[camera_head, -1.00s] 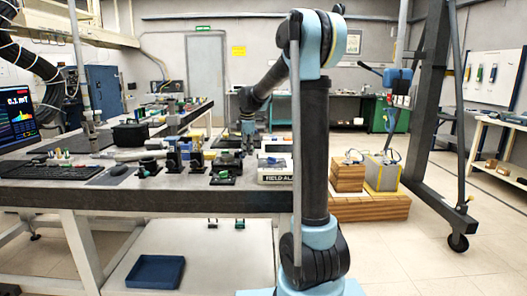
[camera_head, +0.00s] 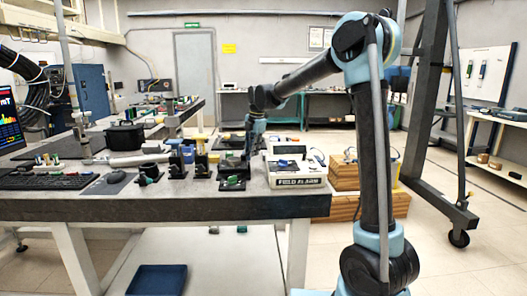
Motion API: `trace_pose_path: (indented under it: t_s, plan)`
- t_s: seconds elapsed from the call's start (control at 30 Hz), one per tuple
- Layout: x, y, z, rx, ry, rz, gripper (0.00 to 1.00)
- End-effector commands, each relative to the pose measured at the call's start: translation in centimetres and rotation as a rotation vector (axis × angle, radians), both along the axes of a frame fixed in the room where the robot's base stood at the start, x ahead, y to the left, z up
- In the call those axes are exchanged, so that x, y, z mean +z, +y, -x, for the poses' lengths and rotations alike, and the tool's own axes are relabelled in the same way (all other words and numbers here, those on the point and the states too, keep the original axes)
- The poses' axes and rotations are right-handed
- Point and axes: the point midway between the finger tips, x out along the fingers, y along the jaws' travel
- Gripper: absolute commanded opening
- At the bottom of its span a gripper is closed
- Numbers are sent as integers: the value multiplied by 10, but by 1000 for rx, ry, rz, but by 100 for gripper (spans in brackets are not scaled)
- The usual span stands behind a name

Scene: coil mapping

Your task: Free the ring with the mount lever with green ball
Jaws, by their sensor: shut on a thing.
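Several small black mounts stand on the bench (camera_head: 130,207). One is a low black mount with a green part (camera_head: 232,182) near the front edge, and another with a dark ring-like top (camera_head: 149,174) stands farther left. At this size I cannot tell which one has the ring or the green-ball lever. My gripper (camera_head: 248,153) points down over the bench, behind the low green mount and left of the white box. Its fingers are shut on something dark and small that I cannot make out. Whether that thing touches the bench is hidden.
A white box marked FIELD ALARM (camera_head: 296,174) sits at the bench's right end. A blue tray (camera_head: 157,279) lies below. Wooden blocks (camera_head: 345,208) stand right of the bench.

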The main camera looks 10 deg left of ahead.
Motion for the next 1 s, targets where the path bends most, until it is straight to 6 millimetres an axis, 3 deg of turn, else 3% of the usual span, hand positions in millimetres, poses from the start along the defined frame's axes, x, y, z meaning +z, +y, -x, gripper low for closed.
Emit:
trace_pose_path:
  t_s: [0.2,0.57,0.6,0.67,1.0]
  plan:
    - [0,11,4,35,-1,-1,0]
    - [0,12,4,36,-2,0,0]
    - [0,12,4,37,-2,0,27]
    - [0,13,4,37,-2,0,41]
    - [1,13,5,39,-1,-1,41]
